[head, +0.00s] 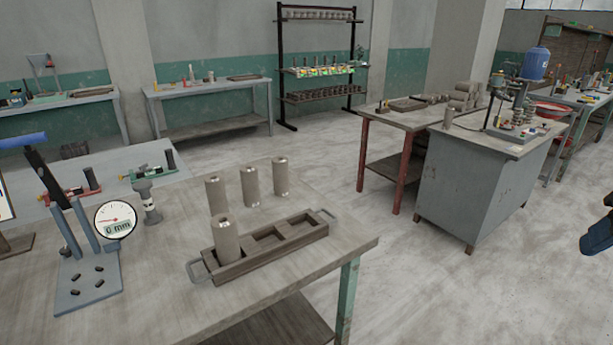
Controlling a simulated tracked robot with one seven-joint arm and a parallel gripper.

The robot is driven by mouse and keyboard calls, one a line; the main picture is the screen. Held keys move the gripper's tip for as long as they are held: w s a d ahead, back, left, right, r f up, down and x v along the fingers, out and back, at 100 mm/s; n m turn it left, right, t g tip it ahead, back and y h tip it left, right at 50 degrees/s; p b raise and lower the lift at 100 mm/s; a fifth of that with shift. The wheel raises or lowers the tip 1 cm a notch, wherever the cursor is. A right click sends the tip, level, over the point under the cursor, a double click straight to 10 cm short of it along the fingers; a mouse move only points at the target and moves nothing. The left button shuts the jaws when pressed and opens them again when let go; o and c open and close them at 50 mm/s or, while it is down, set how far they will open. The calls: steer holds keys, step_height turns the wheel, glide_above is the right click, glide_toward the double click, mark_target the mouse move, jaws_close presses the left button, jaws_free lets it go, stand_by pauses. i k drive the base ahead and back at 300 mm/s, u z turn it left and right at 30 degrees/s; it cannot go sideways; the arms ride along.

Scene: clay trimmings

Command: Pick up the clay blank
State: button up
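Grey-beige clay cylinders with a small hole in the top stand on the near table. One clay blank (225,240) stands upright in the left compartment of a dark tray (283,262) with a handle at each end. The tray's other compartments look empty. Three more clay blanks stand upright on the tabletop behind the tray: a left one (215,195), a middle one (250,187) and a right one (280,177). I cannot tell which of them the task means. My gripper is not recognisable in the head view.
On the near table (170,300), a lever press (85,250) and a dial gauge reading 0 mm (115,220) stand left of the tray. A dark blue object (597,238) shows at the right edge.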

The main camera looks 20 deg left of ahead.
mark_target(249, 178)
steer(key=u, duration=0.25)
steer(key=i, duration=0.15)
steer(key=z, duration=1.95)
steer(key=k, duration=1.9)
steer(key=u, duration=1.65)
steer(key=i, duration=0.95)
steer(key=u, duration=0.05)
